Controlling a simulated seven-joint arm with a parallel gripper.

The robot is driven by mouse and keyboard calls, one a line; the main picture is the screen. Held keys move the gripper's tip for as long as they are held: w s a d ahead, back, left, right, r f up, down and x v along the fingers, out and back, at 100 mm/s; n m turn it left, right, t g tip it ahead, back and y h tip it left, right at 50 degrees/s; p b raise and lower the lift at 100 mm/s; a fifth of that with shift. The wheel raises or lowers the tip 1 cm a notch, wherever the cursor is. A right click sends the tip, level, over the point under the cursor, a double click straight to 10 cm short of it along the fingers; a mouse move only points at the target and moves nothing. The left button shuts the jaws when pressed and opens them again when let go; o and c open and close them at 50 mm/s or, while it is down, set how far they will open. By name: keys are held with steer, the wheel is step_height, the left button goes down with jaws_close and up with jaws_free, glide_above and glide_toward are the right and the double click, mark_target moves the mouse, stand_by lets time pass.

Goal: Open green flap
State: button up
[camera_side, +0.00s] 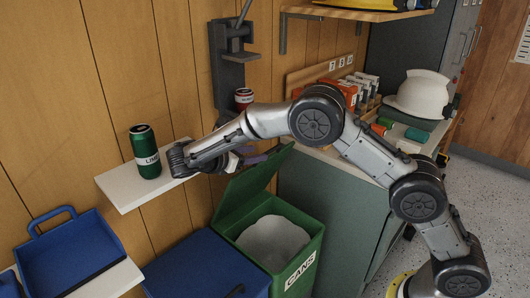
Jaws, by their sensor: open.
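The green flap (248,190) belongs to the green bin (308,258) labelled CANS. The flap stands raised and tilted, and the bin's mouth is uncovered, showing a pale liner (272,240) inside. My gripper (250,157) is just left of the flap's upper part, partly hidden by my own arm. Its fingers point right towards the flap. I cannot tell whether they touch it. The jaws are open, with nothing seen between them.
A green can (145,152) stands on a small white wall shelf (124,191) close to my wrist. A blue lid (207,268) is left of the bin. A can crusher (229,65) hangs on the wall with a red can (243,97) below. A cabinet (330,215) stands right.

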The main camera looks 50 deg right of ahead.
steer(key=v, duration=0.6)
steer(key=s+d+r+m+g+y, duration=0.1)
steer(key=s+d+r+m, duration=0.1)
steer(key=d+r, duration=0.3)
steer(key=s+d+r+m+y, duration=0.1)
steer(key=s+d+r, duration=0.2)
steer(key=r, duration=0.3)
steer(key=s+d+r+m+y, duration=0.35)
steer(key=s+d, duration=0.25)
steer(key=s, duration=0.6)
steer(key=s+f+m+t+y, duration=0.3)
steer(key=s+m+y, duration=0.1)
steer(key=s, duration=0.8)
steer(key=s+a+f+m+t+y, duration=0.2)
steer(key=s+a+f+m+y, duration=0.2)
steer(key=a+f+m, duration=0.2)
step_height(320, 180, down, 2)
steer(key=shift+a+f+t, duration=0.1)
steer(key=shift+a+t, duration=0.3)
steer(key=shift+a, duration=0.6)
